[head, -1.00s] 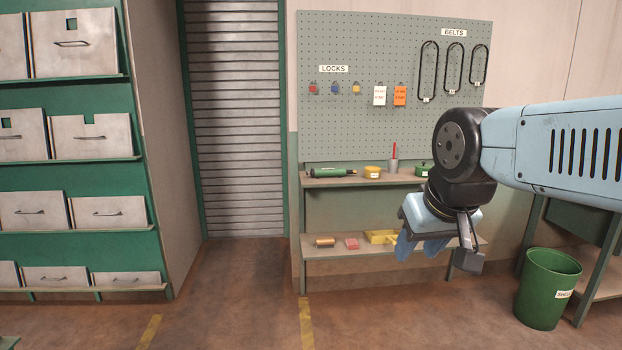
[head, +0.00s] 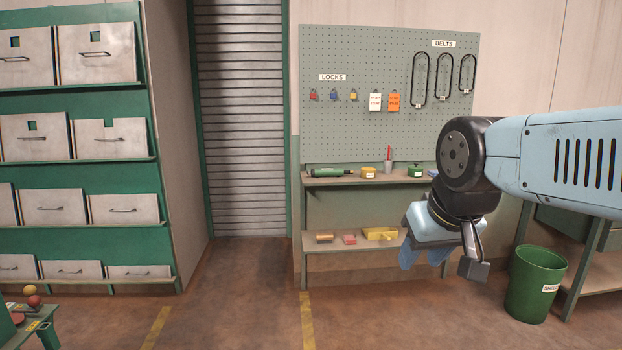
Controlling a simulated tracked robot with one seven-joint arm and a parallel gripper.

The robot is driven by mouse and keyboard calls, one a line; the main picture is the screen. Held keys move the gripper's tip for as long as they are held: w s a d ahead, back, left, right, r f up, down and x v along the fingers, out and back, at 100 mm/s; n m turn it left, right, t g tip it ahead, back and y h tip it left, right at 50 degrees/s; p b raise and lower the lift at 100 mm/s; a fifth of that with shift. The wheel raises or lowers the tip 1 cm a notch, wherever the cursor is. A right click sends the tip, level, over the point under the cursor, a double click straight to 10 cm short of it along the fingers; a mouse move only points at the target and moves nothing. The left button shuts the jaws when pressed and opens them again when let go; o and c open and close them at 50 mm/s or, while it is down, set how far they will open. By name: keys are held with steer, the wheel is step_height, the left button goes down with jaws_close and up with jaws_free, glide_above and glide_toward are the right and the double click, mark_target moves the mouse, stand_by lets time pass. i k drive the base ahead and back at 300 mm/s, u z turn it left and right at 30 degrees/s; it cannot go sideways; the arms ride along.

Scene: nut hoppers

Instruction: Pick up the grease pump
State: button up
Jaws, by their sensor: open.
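A green cylinder with a black end, which looks like the grease pump (head: 333,172), lies on its side at the left of the upper shelf (head: 345,181) below the pegboard.
A yellow tub (head: 369,173), a cup (head: 388,167) and a green pot (head: 415,171) share the upper shelf. A yellow item (head: 381,234) sits on the lower shelf. A green bin (head: 536,284) stands at right, hoppers (head: 97,53) at left. The middle floor is clear.

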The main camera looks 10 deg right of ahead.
mark_target(329, 172)
steer(key=u, duration=0.05)
steer(key=k, duration=0.2)
steer(key=z, duration=0.25)
steer(key=i, duration=2.05)
steer(key=u, duration=0.2)
steer(key=i, duration=1.4)
steer(key=u, duration=0.45)
